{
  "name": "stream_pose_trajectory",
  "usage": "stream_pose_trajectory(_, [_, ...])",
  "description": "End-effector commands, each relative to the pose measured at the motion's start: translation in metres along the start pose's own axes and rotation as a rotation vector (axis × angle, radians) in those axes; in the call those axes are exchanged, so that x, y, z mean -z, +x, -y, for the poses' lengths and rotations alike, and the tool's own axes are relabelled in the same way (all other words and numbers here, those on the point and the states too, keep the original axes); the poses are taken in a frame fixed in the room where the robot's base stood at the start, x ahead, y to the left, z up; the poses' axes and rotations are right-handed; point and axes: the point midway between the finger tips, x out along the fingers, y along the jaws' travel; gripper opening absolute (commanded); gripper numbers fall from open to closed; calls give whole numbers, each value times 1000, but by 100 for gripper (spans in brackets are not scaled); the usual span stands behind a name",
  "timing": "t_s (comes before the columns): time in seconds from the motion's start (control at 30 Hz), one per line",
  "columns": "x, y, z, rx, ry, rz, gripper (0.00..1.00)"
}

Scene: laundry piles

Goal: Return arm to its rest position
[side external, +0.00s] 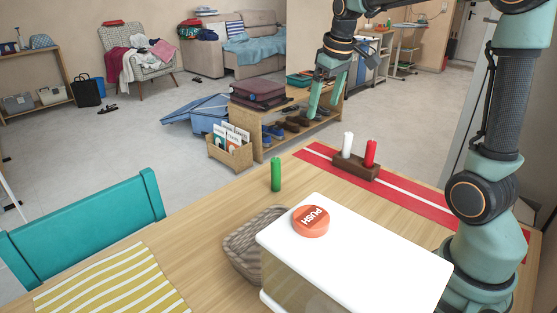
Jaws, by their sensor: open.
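My gripper (324,100) hangs near the top centre of the side external view, its green fingers pointing down and apart. It is open, with nothing seen between the fingers. It appears above the far part of the table, in front of the shoe bench behind. My arm curves up from its base at the right edge and out of the top of the picture.
A red runner with a white stripe (420,195) lies under the holder. A striped yellow mat (110,285) and a teal chair (85,232) are at left.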

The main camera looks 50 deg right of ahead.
Motion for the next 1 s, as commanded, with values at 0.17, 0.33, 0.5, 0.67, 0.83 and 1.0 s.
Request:
stream_pose_trajectory(0.17, [-28, -23, 53, 7, -2, -81, 100])
stream_pose_trajectory(0.33, [-62, -31, 94, 28, 4, -152, 100])
stream_pose_trajectory(0.5, [-93, -29, 124, 56, 11, -213, 100])
stream_pose_trajectory(0.67, [-111, -25, 139, 77, 17, -245, 100])
stream_pose_trajectory(0.83, [-116, -22, 143, 83, 21, -253, 100])
stream_pose_trajectory(1.0, [-116, -22, 143, 83, 21, -253, 100])
